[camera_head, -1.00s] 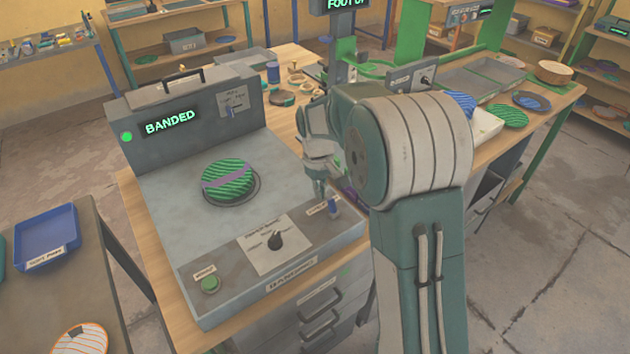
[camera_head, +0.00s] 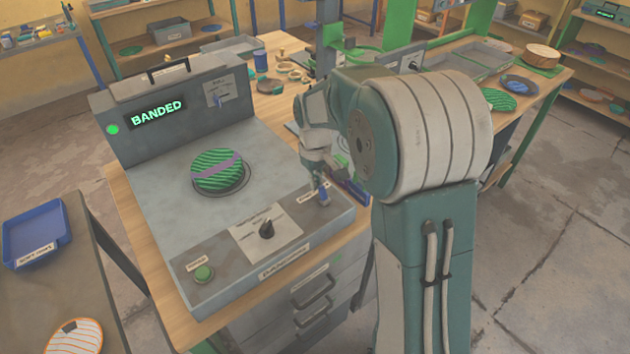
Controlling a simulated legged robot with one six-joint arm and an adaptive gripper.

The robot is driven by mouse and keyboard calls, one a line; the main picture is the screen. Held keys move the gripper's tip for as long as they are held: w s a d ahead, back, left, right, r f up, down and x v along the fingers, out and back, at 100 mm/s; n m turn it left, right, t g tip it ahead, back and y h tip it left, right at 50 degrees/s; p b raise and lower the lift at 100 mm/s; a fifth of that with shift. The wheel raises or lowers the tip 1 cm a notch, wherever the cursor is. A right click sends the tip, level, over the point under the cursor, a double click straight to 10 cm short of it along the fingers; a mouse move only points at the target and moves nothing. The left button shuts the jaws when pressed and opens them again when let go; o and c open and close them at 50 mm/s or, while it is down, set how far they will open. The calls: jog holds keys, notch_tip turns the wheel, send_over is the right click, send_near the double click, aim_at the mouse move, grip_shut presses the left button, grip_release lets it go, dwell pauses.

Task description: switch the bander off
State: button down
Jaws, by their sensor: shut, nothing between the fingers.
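The bander (camera_head: 158,205) is a grey machine on the wooden bench, with a lit screen (camera_head: 157,113) reading "BANDED" and a lit green lamp (camera_head: 112,129) beside it. A green striped plate with a purple band (camera_head: 217,172) lies on its round seat. The front panel has a green button (camera_head: 203,273), a black knob (camera_head: 267,229) and a small blue-tipped switch (camera_head: 324,196) at the right end. A lever switch (camera_head: 218,99) is on the back panel. My gripper (camera_head: 320,183) is shut and empty, pointing down at the blue-tipped switch; I cannot tell whether they touch.
My arm hides part of the bench right of the bander. Several small parts (camera_head: 290,68) lie behind it. Striped plates (camera_head: 498,99) and grey trays (camera_head: 470,68) are on the right. A blue tray (camera_head: 37,235) sits on the left table.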

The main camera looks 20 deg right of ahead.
aim_at(324, 192)
jog(key=shift+s+d+r+t+y, duration=0.1)
jog(key=shift+s+r+t+y, duration=0.15)
jog(key=shift+t, duration=0.55)
jog(key=shift+s+d+r+t+y, duration=0.15)
jog(key=shift+s+t+y, duration=0.15)
jog(key=shift+t, duration=0.2)
jog(key=shift+s+d+r+t+y, duration=0.15)
jog(key=shift+s+t, duration=0.1)
jog(key=shift+t, duration=0.25)
jog(key=shift+s+d, duration=0.3)
jog(key=shift+s, duration=0.55)
jog(key=shift+r, duration=0.85)
jog(key=shift+r, duration=0.15)
jog(key=v, duration=1.1)
jog(key=shift+r, duration=0.25)
